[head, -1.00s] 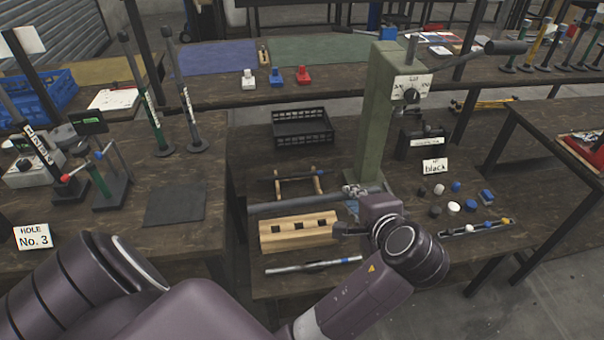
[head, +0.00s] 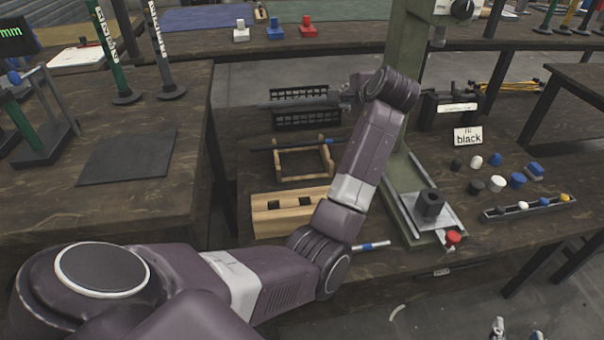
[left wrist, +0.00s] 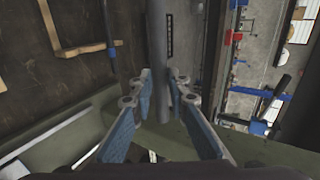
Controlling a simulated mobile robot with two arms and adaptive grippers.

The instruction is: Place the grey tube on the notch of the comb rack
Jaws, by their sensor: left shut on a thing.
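The grey tube (left wrist: 157,40) is between my left fingers in the left wrist view and runs up the picture. In the head view it seems to be the thin bar (head: 300,103) crossing in front of the black crate. My left gripper (head: 350,95) is shut on it, partly hidden by my wrist. A wooden rack (head: 303,178), apparently the comb rack, stands nearer than the gripper; a dark rod with a blue end lies across it. Its notches are too small to make out. My right gripper (head: 517,331) shows only its fingertips, apart, at the bottom edge.
A slotted black crate (head: 300,119) is behind the tube. A wooden block with square holes (head: 268,222) and a blue-ended silver tube (head: 372,245) lie nearer, partly behind my arm. The green press (head: 412,185) stands close on the right.

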